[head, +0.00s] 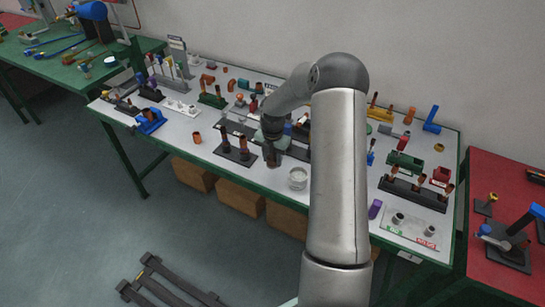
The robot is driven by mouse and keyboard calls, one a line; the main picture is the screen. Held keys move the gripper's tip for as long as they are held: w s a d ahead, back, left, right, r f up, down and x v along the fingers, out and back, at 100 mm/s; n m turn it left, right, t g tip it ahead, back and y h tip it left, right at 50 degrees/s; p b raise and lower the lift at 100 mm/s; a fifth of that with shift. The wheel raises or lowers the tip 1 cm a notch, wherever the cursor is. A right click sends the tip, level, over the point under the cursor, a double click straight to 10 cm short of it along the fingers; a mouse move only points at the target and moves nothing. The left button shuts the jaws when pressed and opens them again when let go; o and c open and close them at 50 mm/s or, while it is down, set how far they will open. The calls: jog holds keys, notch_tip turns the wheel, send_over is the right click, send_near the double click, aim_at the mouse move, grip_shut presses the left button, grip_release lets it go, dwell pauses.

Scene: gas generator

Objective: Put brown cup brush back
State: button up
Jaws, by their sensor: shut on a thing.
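My gripper (271,147) points down over the front middle of the light-topped workbench. It is dark and small here, and its fingers are not clear. It is shut on a small brown thing (273,160), apparently the brown cup brush, just above or at the bench top; I cannot tell whether it touches. To its left is a black holder (236,155) with brown upright pieces in it. A white round cup (298,178) stands to its right, close to the bench front. My arm hides part of the bench right of the gripper.
A small brown-orange cup (197,137) stands left of the black holder. Another black rack (413,194) with brown pieces is at the right, beyond my arm. Many fittings crowd the back. The front left strip of the bench (215,167) is mostly clear.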

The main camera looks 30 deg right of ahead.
aim_at(273, 173)
jog(key=shift+f+b, duration=1.3)
jog(key=shift+f, duration=0.85)
jog(key=o, duration=1)
